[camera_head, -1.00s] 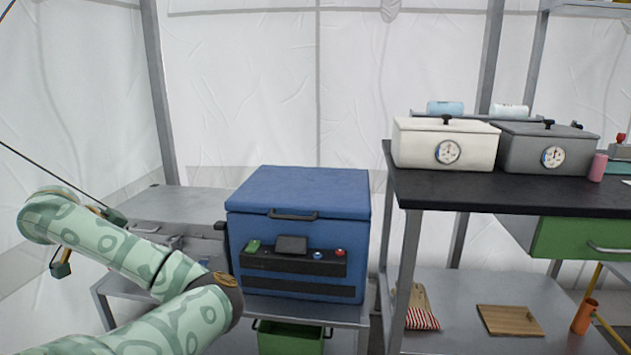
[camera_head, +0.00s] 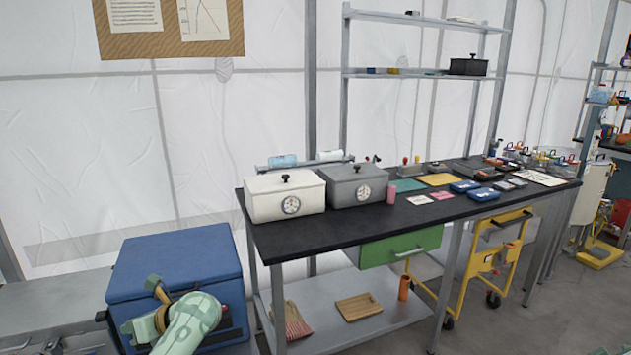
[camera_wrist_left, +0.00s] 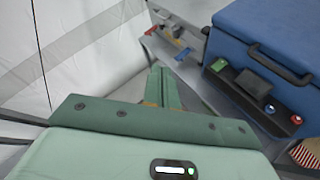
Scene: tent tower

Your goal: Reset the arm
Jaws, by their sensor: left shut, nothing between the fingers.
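My right gripper is not in view.
A black-topped workbench (camera_head: 320,228) stands right of the box. It bears a white box (camera_head: 270,205) and a grey box (camera_head: 345,190), each with a dial. Below are a green drawer (camera_head: 395,246) and a wooden board (camera_head: 358,306). A yellow cart (camera_head: 487,262) and open floor lie right.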

